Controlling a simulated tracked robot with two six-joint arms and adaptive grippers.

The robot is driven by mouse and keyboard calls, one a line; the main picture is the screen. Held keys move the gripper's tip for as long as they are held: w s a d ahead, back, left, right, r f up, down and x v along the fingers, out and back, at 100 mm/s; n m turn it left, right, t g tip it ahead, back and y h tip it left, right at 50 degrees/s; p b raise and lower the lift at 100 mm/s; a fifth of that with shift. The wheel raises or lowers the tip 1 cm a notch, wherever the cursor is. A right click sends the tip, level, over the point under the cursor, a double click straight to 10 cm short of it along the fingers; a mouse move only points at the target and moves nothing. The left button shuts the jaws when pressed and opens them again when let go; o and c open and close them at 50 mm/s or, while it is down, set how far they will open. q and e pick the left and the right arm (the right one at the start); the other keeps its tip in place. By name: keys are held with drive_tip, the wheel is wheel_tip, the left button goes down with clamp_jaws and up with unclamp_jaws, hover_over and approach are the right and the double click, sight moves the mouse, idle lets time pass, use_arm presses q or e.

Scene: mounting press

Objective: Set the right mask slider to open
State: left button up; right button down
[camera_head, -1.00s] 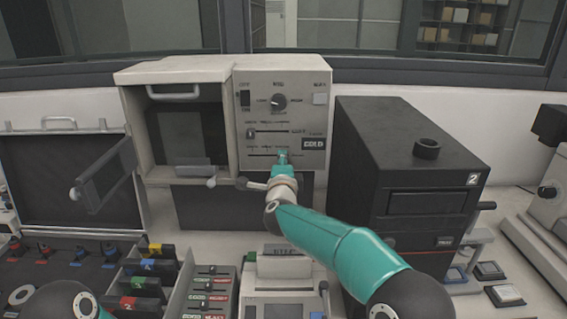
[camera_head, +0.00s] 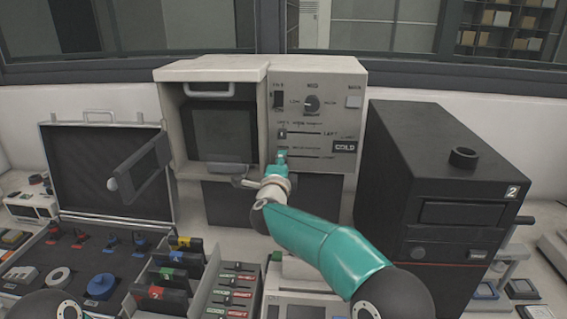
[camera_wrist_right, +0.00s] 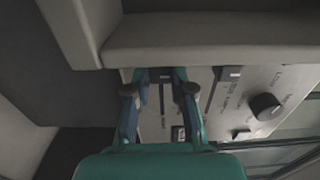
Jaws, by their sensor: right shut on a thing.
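The press has a pale control panel (camera_head: 345,120) with a dial and two horizontal slider slots. The right mask slider is taken to be the lower slot (camera_head: 315,157). My right gripper (camera_head: 282,157) is shut at the left end of that slot, and its fingers largely hide the knob there. In the right wrist view, my gripper (camera_wrist_right: 160,88) has a dark knob (camera_wrist_right: 160,75) between its fingertips. The upper slider's knob (camera_head: 282,133) is at the left end of its slot. My left gripper is out of view.
The press chamber (camera_head: 220,135) stands left of the panel, with a lever below it. A black unit marked 2 (camera_head: 430,170) is close on the right. An open case (camera_head: 105,165), colored holders and a small slider box (camera_head: 232,290) are in front and left.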

drive_tip(key=shift+a+f, duration=0.25)
drive_tip(key=shift+f, duration=0.05)
drive_tip(key=c, duration=1)
unclamp_jaws()
drive_tip(key=shift+a, duration=0.15)
drive_tip(key=shift+r, duration=0.1)
drive_tip(key=shift+s, duration=0.1)
drive_tip(key=shift+r, duration=0.1)
drive_tip(key=s+a, duration=0.1)
drive_tip(key=s, duration=1)
drive_tip(key=shift+s+a, duration=0.3)
drive_tip(key=shift+s, duration=0.1)
drive_tip(key=shift+f, duration=0.2)
